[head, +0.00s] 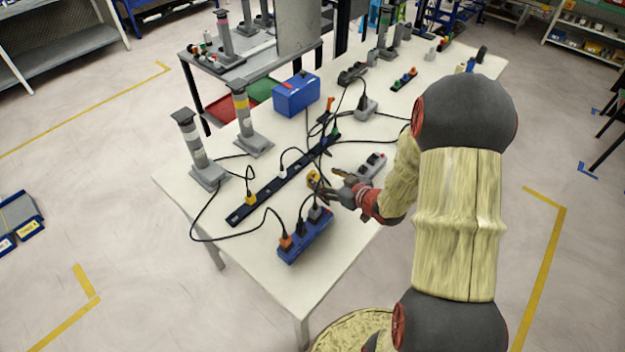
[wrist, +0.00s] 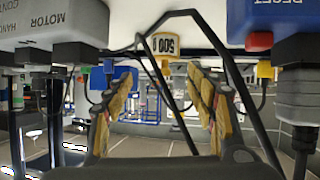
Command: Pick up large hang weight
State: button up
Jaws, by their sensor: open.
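A yellow and white cylindrical weight marked 500 (wrist: 163,44) shows beyond my fingers in the wrist view, which looks upside down. It appears as a small yellow object (head: 312,178) on the table in the head view, just left of my gripper (head: 333,190). My gripper (wrist: 155,95) is open, with yellow padded fingers apart and nothing between them. The weight is ahead of the fingertips and apart from them. Black cables pass in front of the view near the weight.
The white table (head: 345,255) carries a blue power strip (head: 304,240) in front, a long black strip (head: 275,190) behind, and a grey control box (head: 371,166) close to my gripper. A blue box (head: 297,93) stands farther back. Loose black cables cross the area.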

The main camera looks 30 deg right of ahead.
aim_at(315, 178)
jog(key=shift+s+a+f+y, duration=0.2)
jog(key=shift+f+y, duration=0.05)
jog(key=shift+f, duration=0.15)
jog(key=shift+s+a+f+y, duration=0.2)
jog(key=shift+f+y, duration=0.05)
jog(key=shift+f, duration=0.1)
jog(key=shift+w+a+f, duration=0.15)
jog(key=shift+w, duration=0.05)
jog(key=shift+w+a+f+t+b, duration=0.15)
jog(key=shift+w+f+b, duration=0.15)
jog(key=shift+w, duration=0.25)
jog(key=shift+w+a+f+t+b, duration=0.15)
jog(key=shift+w+b, duration=0.1)
jog(key=shift+w, duration=0.25)
jog(key=b+x, duration=0.1)
jog(key=x, duration=0.1)
jog(key=b+x, duration=0.1)
jog(key=x, duration=0.1)
jog(key=shift+d+f, duration=0.2)
jog(key=shift+d, duration=0.25)
jog(key=shift+w+a, duration=0.1)
jog(key=shift+w, duration=0.4)
grip_shut()
